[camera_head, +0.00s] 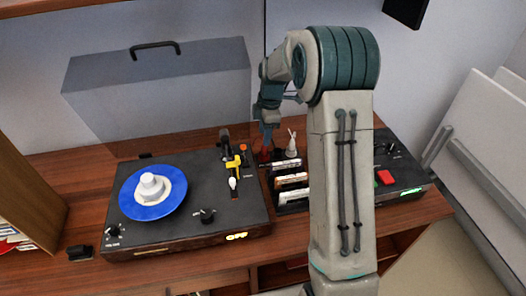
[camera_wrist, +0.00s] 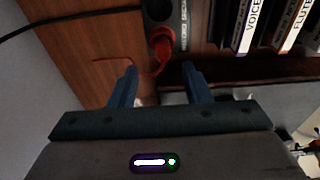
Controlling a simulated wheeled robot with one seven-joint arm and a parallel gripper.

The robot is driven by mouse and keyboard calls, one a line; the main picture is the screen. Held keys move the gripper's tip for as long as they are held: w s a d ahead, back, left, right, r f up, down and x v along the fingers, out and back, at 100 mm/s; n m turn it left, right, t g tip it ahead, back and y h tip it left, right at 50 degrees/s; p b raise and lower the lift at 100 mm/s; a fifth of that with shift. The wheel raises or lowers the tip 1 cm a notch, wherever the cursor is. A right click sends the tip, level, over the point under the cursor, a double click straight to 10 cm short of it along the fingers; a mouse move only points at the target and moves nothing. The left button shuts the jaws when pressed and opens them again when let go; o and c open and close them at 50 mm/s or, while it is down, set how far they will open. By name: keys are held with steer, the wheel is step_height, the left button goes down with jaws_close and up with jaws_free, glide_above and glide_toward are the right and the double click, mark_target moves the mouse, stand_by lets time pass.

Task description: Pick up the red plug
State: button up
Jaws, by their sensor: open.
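The red plug (camera_wrist: 161,42) sits at the end of a dark socket strip (camera_wrist: 160,14) in the wrist view, with a thin red cord (camera_wrist: 128,62) curling from it over the wood. I cannot tell how deep it is seated. My gripper (camera_wrist: 160,70) is open, its two blue-grey fingers apart, with the plug just beyond the tips and roughly between them. Nothing is held. In the head view my gripper (camera_head: 268,128) is low over the back of the table, and the plug is mostly hidden there behind it.
A turntable with a blue record (camera_head: 140,205) stands left on the wooden table (camera_head: 90,165). A rack of cartridges (camera_head: 292,182) is right of it, also near in the wrist view (camera_wrist: 245,25). A dark device with a red button (camera_head: 385,177) is at right. A black cable (camera_wrist: 70,17) crosses the wood.

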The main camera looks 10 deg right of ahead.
mark_target(264, 152)
steer(key=shift+s+a+f+p, duration=0.1)
steer(key=shift+f+p, duration=0.1)
steer(key=shift+f, duration=1.3)
steer(key=shift+s+a+f+p, duration=0.1)
steer(key=shift+f+p, duration=0.1)
steer(key=shift+f, duration=1.25)
jaws_close()
